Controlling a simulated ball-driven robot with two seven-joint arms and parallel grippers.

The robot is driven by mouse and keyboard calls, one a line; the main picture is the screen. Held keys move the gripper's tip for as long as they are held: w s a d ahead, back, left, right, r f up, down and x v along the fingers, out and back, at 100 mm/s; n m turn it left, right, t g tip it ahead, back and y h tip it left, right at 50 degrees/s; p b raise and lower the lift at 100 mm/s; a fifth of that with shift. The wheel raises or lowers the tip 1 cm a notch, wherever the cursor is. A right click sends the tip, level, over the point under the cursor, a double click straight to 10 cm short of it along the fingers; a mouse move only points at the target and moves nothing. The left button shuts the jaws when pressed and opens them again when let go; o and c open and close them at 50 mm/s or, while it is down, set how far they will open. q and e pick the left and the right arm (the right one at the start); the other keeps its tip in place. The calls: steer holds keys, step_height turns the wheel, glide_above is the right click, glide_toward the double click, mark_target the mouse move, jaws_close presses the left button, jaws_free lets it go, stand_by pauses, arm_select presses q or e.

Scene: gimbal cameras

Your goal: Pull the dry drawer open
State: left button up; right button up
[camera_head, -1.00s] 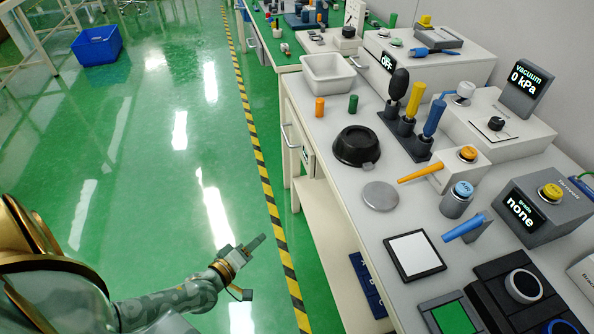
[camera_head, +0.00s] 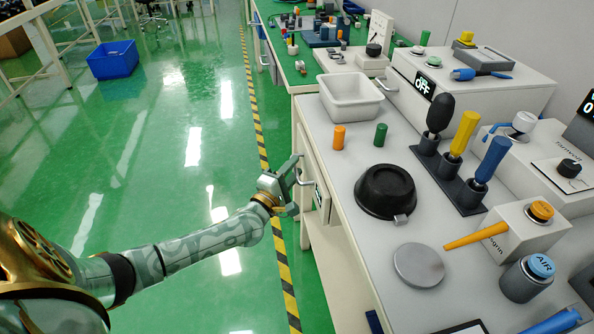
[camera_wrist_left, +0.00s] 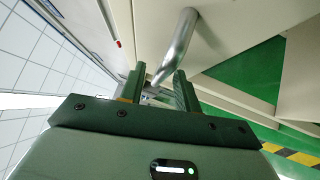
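The dry drawer's pale front (camera_head: 322,212) is in the side of the white bench, below the worktop's left edge; it looks shut. A small label on it is partly hidden by my gripper. Its metal handle (camera_head: 304,178) sticks out to the left. My left gripper (camera_head: 292,172) is at the handle. In the left wrist view the silver handle bar (camera_wrist_left: 176,46) runs down toward the gap between my two fingers (camera_wrist_left: 158,80). The fingers are apart, with the bar's lower end between or just beyond them; contact cannot be told. My right gripper is not in view.
On the worktop stand a white tub (camera_head: 350,112), an orange cylinder (camera_head: 339,138), a green cylinder (camera_head: 381,134), a black bowl (camera_head: 385,190) and a grey disc (camera_head: 419,265). The green floor left of the bench is clear, with a blue crate (camera_head: 113,62) farther back.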

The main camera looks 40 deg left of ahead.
arm_select(q)
steer(key=shift+w, duration=0.55)
steer(key=shift+r, duration=0.1)
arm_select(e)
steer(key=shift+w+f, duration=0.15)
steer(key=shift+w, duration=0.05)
arm_select(q)
steer(key=shift+c, duration=0.2)
jaws_close()
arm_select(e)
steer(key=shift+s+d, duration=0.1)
arm_select(q)
steer(key=shift+s, duration=0.1)
